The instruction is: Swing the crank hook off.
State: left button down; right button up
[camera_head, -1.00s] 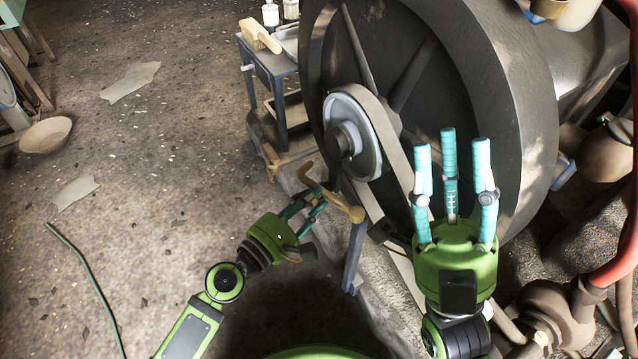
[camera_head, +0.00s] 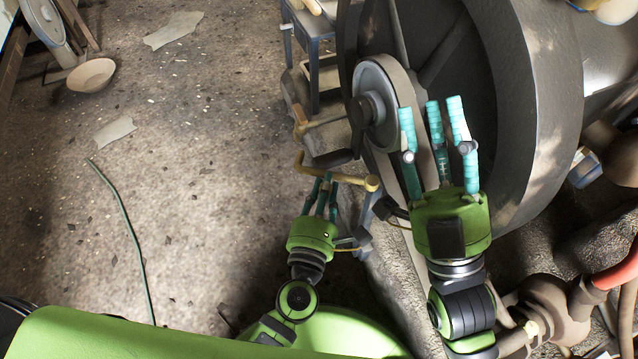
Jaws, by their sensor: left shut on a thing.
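The crank hook (camera_head: 345,178) is a yellow bar with a bent end at left. It runs left from a round pivot (camera_head: 372,184) on top of a blue-grey post. The crank (camera_head: 325,122) reaches left from the wheel hub, and its dark handle (camera_head: 335,158) lies just above the hook bar, apparently apart from it. My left gripper (camera_head: 325,184) comes from below, its teal fingers shut on the hook bar. The fingertips are partly hidden at the bar. My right gripper (camera_head: 432,112) is open and empty, its fingers pointing up in front of the large wheel.
The large dark flywheel (camera_head: 530,110) and its pale belt pulley (camera_head: 385,80) fill the upper middle. A small blue table (camera_head: 310,30) stands behind. A red hose (camera_head: 620,265) and pipes lie at right. The floor (camera_head: 210,150) at left is mostly open.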

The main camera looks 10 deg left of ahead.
pick_arm(q)
jog(key=shift+s+a+f, duration=0.1)
jog(key=shift+f, duration=0.25)
jog(key=c, duration=1.1)
grip_release()
jog(key=shift+c, duration=0.2)
jog(key=shift+o, duration=0.4)
jog(key=shift+r, duration=0.1)
jog(key=shift+r, duration=0.1)
jog(key=s+a, duration=0.1)
jog(key=s, duration=1.1)
